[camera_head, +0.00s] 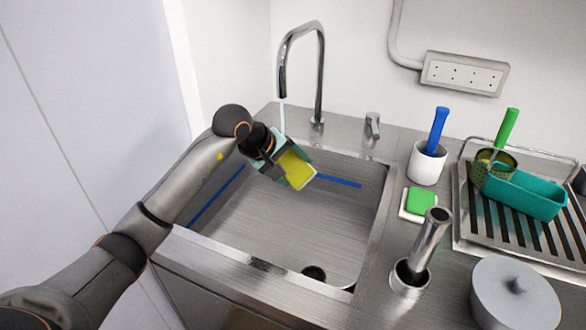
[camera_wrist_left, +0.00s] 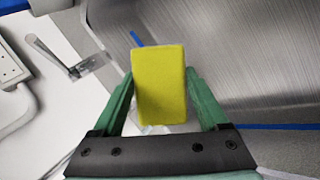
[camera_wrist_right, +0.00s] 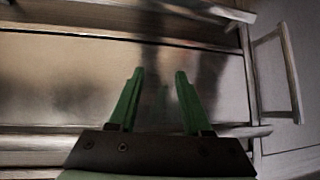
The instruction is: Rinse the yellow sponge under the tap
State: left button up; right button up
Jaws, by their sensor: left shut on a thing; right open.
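The yellow sponge (camera_head: 298,171) is held over the sink basin (camera_head: 265,225), tilted, clear of the bottom. My left gripper (camera_head: 277,160) is shut on it. In the left wrist view the sponge (camera_wrist_left: 159,85) sits between the green fingers of that gripper (camera_wrist_left: 158,76). The tap (camera_head: 320,75) arches over the back of the sink, and a thin pale stream of water (camera_head: 282,115) comes down from its spout toward my left gripper. I cannot tell whether the water meets the sponge. My right gripper (camera_wrist_right: 158,76) is open and empty, in front of a metal cabinet front.
The tap lever (camera_head: 372,124) stands right of the tap. On the right counter are a green sponge (camera_head: 421,200) on a white dish, a white cup (camera_head: 427,165) with a blue-handled tool, a metal cylinder (camera_head: 428,240), a lidded grey pot (camera_head: 510,300) and a drying rack (camera_head: 500,235) with a teal basket (camera_head: 525,193).

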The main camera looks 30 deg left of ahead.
pick_arm(q)
jog(key=shift+w+d, duration=0.15)
jog(key=shift+w+d, duration=0.1)
jog(key=shift+d, duration=0.05)
dwell(0.4)
jog(key=shift+s+a+b, duration=0.25)
jog(key=shift+a+b, duration=0.05)
jog(key=shift+w+d, duration=0.1)
jog(key=shift+d, duration=0.05)
jog(key=shift+w+d, duration=0.15)
dwell(0.4)
